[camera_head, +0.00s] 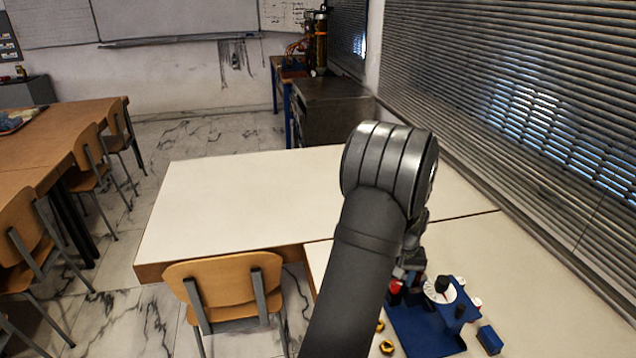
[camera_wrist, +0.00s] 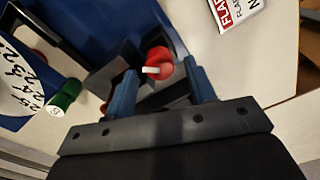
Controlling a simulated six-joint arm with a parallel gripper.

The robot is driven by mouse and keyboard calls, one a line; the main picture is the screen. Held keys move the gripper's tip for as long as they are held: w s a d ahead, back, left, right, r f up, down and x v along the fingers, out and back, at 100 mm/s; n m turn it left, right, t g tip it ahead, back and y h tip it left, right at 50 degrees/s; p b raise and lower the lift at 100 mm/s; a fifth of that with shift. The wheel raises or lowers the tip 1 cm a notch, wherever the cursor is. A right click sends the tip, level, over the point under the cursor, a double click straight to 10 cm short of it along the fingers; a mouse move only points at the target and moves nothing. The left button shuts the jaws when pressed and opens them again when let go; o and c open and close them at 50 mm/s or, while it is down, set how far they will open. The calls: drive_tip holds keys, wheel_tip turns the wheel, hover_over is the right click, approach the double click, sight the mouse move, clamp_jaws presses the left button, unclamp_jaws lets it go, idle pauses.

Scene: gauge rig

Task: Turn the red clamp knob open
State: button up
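The red clamp knob (camera_wrist: 160,62) has a white bar mark on its face and sits on a dark clamp block in the wrist view. My gripper (camera_wrist: 161,72) has its two blue fingers apart, one on each side of the knob. Gaps show between the knob and both fingers, so it appears not gripped. In the head view my arm covers much of the gripper; its end is over the left part of the blue rig base (camera_head: 422,332). A small red part there (camera_head: 395,287) may be the knob, but I cannot tell.
A printed label (camera_wrist: 236,14) lies at upper right. Brass nuts (camera_head: 387,347) lie left of the base, and a blue block (camera_head: 489,340) right. The far table (camera_head: 240,205) is clear.

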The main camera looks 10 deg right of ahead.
drive_tip(key=shift+s+a+f, duration=0.15)
drive_tip(key=shift+s, duration=0.25)
wheel_tip(320, 180, up, 17)
drive_tip(key=m, duration=1.3)
wheel_tip(320, 180, down, 17)
drive_tip(key=shift+w+r, duration=0.1)
drive_tip(key=c, duration=1)
